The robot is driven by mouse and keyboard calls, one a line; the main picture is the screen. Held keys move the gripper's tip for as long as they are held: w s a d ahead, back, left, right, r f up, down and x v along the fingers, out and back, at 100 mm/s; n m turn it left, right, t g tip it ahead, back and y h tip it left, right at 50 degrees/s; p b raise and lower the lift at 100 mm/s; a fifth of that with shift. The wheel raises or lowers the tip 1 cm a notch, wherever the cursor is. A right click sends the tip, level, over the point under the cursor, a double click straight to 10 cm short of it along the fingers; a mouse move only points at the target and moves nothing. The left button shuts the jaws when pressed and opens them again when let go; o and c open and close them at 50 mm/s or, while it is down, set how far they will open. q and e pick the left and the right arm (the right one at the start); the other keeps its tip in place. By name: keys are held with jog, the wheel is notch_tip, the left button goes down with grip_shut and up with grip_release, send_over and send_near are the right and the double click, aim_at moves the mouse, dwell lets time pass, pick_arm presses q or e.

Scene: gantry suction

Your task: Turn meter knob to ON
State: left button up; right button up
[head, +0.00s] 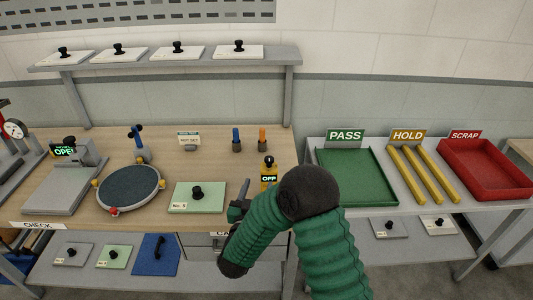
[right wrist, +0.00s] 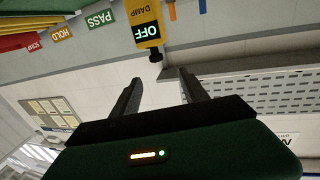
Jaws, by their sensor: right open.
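The yellow meter (head: 269,181) stands upright near the right end of the wooden bench, with a black knob (head: 268,160) on top. Its display reads OFF. In the right wrist view the meter (right wrist: 146,14) appears upside down, marked DAMP, with its black knob (right wrist: 155,56) just beyond the fingertips. My right gripper (head: 241,198) is left of and nearer than the meter in the head view. In the right wrist view its two fingers (right wrist: 160,77) are apart, with nothing between them. The fingers look clear of the knob. My left gripper is not in view.
A green plate (head: 198,205) with a black knob lies left of my right gripper. A round dark plate (head: 131,187) is farther left. Blue (head: 236,138) and orange (head: 262,138) pens stand behind the meter. The green PASS tray (head: 352,180) is on the right table.

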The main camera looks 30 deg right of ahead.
aim_at(270, 156)
jog(key=x, duration=0.4)
jog(key=p+x, duration=0.1)
jog(key=x, duration=0.6)
jog(key=shift+s+d+f, duration=0.15)
jog(key=shift+d+f, duration=0.25)
jog(key=shift+d, duration=0.25)
jog(key=x, duration=0.2)
jog(key=p+x, duration=0.1)
jog(key=x, duration=0.1)
jog(key=shift+w+r, duration=0.2)
jog(key=shift+r, duration=0.05)
jog(key=shift+w+d, duration=0.25)
jog(key=shift+w, duration=0.2)
jog(key=shift+w+d+f, duration=0.1)
jog(key=shift+d, duration=0.25)
jog(key=shift+c, duration=0.4)
jog(key=shift+d, duration=0.1)
jog(key=c, duration=0.5)
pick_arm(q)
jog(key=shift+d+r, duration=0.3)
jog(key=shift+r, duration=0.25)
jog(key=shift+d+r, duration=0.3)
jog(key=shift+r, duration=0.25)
pick_arm(e)
jog(key=shift+a, duration=0.2)
grip_shut()
